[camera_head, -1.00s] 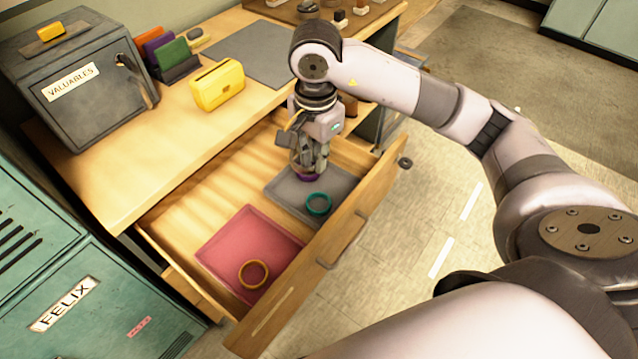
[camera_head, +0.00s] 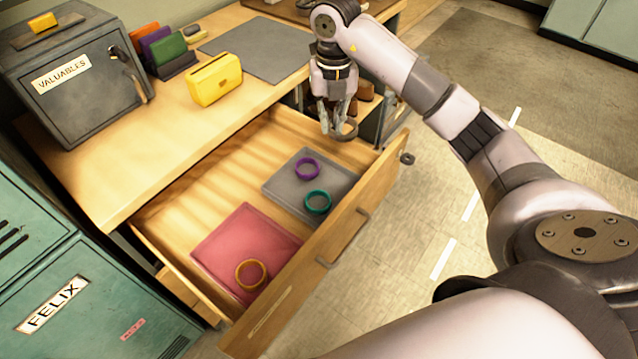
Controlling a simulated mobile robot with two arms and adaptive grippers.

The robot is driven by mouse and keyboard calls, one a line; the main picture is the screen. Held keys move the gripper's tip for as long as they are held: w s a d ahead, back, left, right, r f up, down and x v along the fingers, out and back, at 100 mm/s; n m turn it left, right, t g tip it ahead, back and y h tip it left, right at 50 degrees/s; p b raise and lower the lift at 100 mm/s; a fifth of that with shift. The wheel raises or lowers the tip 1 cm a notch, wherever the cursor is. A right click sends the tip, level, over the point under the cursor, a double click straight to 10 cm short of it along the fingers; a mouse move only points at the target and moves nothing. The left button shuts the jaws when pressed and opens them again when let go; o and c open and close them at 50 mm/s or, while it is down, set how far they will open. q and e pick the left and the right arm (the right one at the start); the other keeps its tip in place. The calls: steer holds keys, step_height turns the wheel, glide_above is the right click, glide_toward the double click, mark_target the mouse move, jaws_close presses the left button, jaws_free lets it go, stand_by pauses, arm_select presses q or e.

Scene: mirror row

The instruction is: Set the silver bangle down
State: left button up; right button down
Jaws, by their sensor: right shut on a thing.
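My right gripper (camera_head: 338,124) is shut on the silver bangle (camera_head: 349,134), a grey ring. It holds the bangle at the far right end of the open drawer (camera_head: 203,196); I cannot tell whether the bangle touches anything below. In the drawer, a grey tray (camera_head: 282,190) bears a purple bangle (camera_head: 307,178) and a teal bangle (camera_head: 319,212). A pink tray (camera_head: 228,237) nearer me bears a yellow-orange bangle (camera_head: 242,284). My left gripper is not in view.
The drawer's front panel (camera_head: 290,297) and side walls stand up around the trays. On the desk are a yellow box (camera_head: 215,82), a grey mat (camera_head: 258,50) and a grey safe (camera_head: 85,82). A small dark round thing (camera_head: 407,159) shows beyond the drawer's right corner.

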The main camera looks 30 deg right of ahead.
mark_target(329, 186)
step_height(329, 186, down, 19)
steer(key=shift+r, duration=0.1)
stand_by(0.3)
steer(key=shift+f, duration=0.2)
steer(key=c, duration=1.6)
jaws_free()
steer(key=shift+c, duration=0.2)
steer(key=shift+r, duration=0.1)
step_height(329, 186, up, 12)
steer(key=shift+r, duration=0.1)
